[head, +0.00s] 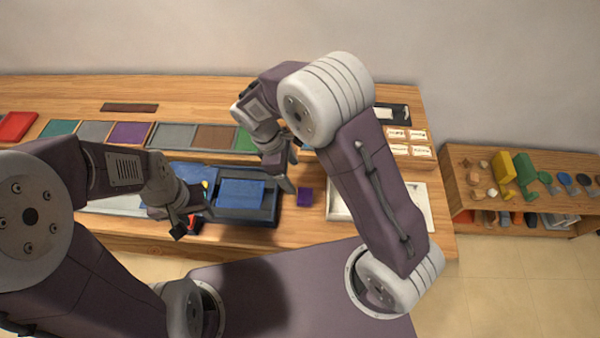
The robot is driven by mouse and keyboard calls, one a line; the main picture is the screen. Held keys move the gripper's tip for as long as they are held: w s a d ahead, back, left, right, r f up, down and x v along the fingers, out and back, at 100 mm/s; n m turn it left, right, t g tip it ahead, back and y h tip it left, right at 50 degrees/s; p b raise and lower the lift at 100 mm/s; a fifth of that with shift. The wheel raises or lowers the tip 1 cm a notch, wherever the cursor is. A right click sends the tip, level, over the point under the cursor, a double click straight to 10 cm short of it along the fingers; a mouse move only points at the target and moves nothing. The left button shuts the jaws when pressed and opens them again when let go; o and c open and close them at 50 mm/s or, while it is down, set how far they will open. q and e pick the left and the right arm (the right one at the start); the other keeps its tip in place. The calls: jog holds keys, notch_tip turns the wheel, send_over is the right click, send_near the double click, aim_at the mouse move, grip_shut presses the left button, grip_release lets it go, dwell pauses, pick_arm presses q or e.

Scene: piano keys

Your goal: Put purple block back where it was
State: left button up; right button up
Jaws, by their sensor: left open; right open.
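A small purple block (305,197) lies on the wooden table, between a dark blue tray and a white tray. My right gripper (288,174) is open, just above and to the left of the purple block in the picture. Nothing shows between its fingers. My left gripper (194,221) is open and empty at the front left part of the blue tray (263,217). The tray holds a blue panel (240,193). My arms hide parts of the table.
A row of coloured panels, including a purple one (131,133), lies along the table. A white tray (338,207) is partly behind my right arm. White cards (396,133) lie at the back right. A low shelf (500,210) with coloured shapes stands at the right.

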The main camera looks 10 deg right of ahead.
jog(key=s+d+r+m+t+y, duration=0.2)
jog(key=s+d+m, duration=0.7)
jog(key=m, duration=0.6)
jog(key=shift+s+d+r+y, duration=0.15)
jog(key=shift+d+r+y, duration=0.55)
jog(key=shift+d, duration=0.35)
